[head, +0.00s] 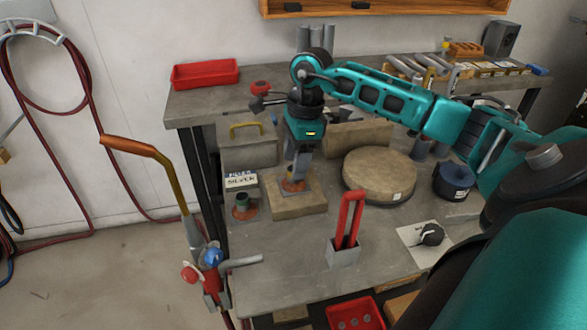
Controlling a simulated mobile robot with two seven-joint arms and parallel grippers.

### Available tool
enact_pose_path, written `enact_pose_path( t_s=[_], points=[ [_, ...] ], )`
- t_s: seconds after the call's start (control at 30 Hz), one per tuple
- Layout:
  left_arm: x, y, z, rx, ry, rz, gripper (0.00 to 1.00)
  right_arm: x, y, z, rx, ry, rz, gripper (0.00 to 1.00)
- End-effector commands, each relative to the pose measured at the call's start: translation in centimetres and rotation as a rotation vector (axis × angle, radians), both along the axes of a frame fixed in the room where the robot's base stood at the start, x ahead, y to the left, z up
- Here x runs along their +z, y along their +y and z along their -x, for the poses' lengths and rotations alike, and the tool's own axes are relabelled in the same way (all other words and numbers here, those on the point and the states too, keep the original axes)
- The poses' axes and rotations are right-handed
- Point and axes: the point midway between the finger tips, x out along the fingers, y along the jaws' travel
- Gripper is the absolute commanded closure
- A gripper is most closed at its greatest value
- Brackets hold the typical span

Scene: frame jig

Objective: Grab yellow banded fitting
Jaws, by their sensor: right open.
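A small fitting (293,186) with an orange base and a yellowish band stands on a grey plate (309,188) on top of a tan block (297,206). My right gripper (296,172) points straight down over this fitting, with its fingers open around or just in front of its upper part. The fingers hide much of the fitting, and I cannot tell whether they touch it. A second fitting (241,207), with an orange base and a dark green top, stands on the bench to the left, beside a label reading "SILVER". My left gripper is not in view.
A round tan disc (379,175) lies right of the block. A red two-pronged tool (349,220) stands in a grey holder in front. A grey box with a yellow handle (246,145) stands behind. A torch (155,160) hangs at the bench's left edge.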

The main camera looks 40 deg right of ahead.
Motion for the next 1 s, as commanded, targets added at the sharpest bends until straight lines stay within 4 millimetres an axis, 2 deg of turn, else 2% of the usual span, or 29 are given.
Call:
enact_pose_path(
  t_s=[0.1, 0.2, 0.47, 1.0],
  points=[
    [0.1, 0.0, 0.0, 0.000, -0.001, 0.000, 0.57, -1.8, 0.3, 0.0, 0.001, 0.002, -0.002, 0.40],
    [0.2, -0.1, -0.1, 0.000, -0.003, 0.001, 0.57, -2.6, 0.4, 0.0, 0.001, 0.002, -0.001, 0.40],
    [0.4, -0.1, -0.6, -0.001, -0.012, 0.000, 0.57, -2.8, 0.4, -0.1, 0.001, 0.000, 0.000, 0.40],
    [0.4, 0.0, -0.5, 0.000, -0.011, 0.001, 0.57, -2.8, 0.4, -0.1, 0.001, 0.000, 0.000, 0.92]
  ],
)
